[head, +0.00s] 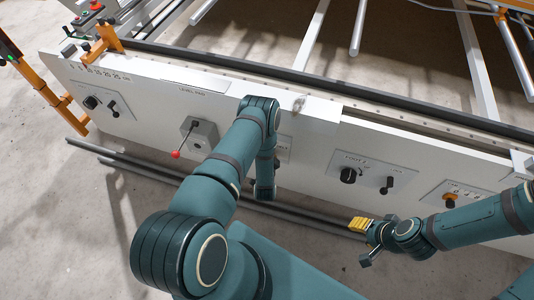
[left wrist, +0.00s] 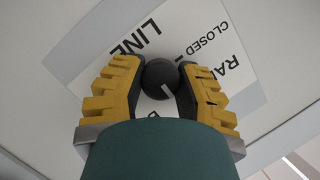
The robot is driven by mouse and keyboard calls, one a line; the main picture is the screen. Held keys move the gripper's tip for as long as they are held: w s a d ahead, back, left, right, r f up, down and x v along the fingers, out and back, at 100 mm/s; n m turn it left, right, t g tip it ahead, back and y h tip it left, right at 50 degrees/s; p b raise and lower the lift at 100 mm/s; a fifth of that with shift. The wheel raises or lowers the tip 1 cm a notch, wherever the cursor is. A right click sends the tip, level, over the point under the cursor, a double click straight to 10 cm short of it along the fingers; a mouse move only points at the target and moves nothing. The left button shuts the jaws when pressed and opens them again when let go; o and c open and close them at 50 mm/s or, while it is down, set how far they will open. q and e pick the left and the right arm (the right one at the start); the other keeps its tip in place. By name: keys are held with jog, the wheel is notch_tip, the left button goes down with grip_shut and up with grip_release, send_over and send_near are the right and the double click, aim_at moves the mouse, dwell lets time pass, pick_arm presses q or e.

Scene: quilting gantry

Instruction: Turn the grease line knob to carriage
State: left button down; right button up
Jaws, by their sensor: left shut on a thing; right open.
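The grease line knob (left wrist: 158,80) is round and dark, with a short white mark on its lower right in the left wrist view. It sits on a white label plate (left wrist: 205,25) whose words read in part "LINE", "CLOSED" and "RA…"; the rest is hidden. My left gripper (left wrist: 162,72) has its yellow fingers shut on the knob, one on each side. In the head view my left arm hides this knob and the left gripper; only an edge of the plate (head: 284,150) shows. My right gripper (head: 360,226) is open and empty, low in front of the panel.
The long white panel (head: 310,155) carries other controls: a red-tipped lever (head: 183,145), a black knob (head: 348,175) with a switch (head: 387,186), and an orange knob (head: 450,200). Grey pipes (head: 140,172) lie along the floor below it.

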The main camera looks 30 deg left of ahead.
pick_arm(q)
jog(key=shift+a, duration=0.1)
jog(key=c, duration=0.6)
grip_release()
jog(key=shift+s, duration=0.1)
jog(key=v, duration=1.2)
